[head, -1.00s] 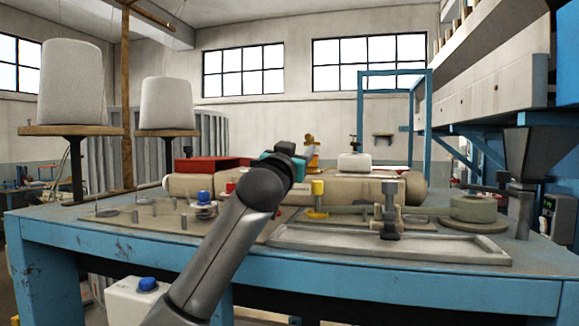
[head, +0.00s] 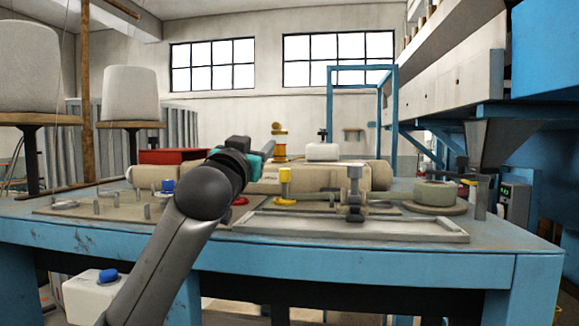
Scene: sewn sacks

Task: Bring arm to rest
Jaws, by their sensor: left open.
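My left arm (head: 181,235) comes up from the lower left and reaches over the front edge of the blue workbench (head: 330,265). My left gripper (head: 240,152) is at its far end, dark with a teal part, in front of the long beige roll (head: 325,177) in the picture. The gripper points away from me, so its fingertips are mostly hidden. I see nothing held in it. I cannot tell whether it touches the roll. My right gripper is not in view.
A shallow grey tray (head: 440,236) lies along the bench front. A blue-knobbed post (head: 168,187), a yellow-capped post (head: 285,187) and a round grey-green block (head: 436,192) stand on the bench. Two big white cones (head: 129,95) stand at left. A grey hopper (head: 500,140) hangs at right.

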